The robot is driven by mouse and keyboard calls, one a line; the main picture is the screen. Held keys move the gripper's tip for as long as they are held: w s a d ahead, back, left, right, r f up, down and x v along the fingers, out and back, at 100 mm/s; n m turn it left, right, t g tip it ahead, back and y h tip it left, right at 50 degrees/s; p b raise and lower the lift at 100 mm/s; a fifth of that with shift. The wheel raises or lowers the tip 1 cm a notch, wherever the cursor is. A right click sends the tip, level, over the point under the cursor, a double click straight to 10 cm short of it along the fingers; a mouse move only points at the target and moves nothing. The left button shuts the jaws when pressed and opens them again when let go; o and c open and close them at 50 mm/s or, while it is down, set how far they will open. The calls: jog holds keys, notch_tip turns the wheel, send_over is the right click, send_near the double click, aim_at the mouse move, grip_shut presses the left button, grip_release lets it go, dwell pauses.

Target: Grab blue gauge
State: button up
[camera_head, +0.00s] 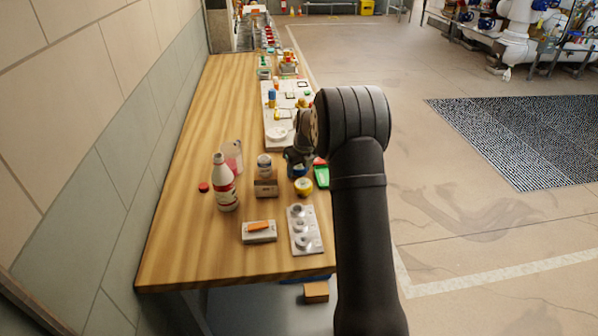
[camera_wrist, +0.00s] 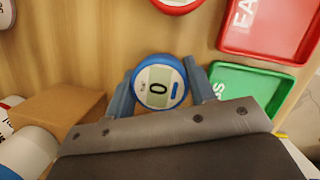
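The blue gauge (camera_wrist: 160,82) is round, with a blue rim and a white face showing a large 0 on a greenish display. In the wrist view it lies between the two fingers of my gripper (camera_wrist: 160,84), one finger close along each side. Whether the fingers press on the rim or stand just clear of it cannot be told. In the head view my gripper (camera_head: 298,160) points down over the table, and a bit of blue shows beneath it.
A red tray (camera_wrist: 268,28) and a green tray (camera_wrist: 250,82) lie right of the gauge, the green one close to the right finger. A cardboard box (camera_wrist: 62,108) is at left. A white bottle (camera_head: 224,182) and a metal plate with round holders (camera_head: 304,230) stand on the wooden table (camera_head: 180,180).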

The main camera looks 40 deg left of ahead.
jog(key=shift+c, duration=1.4)
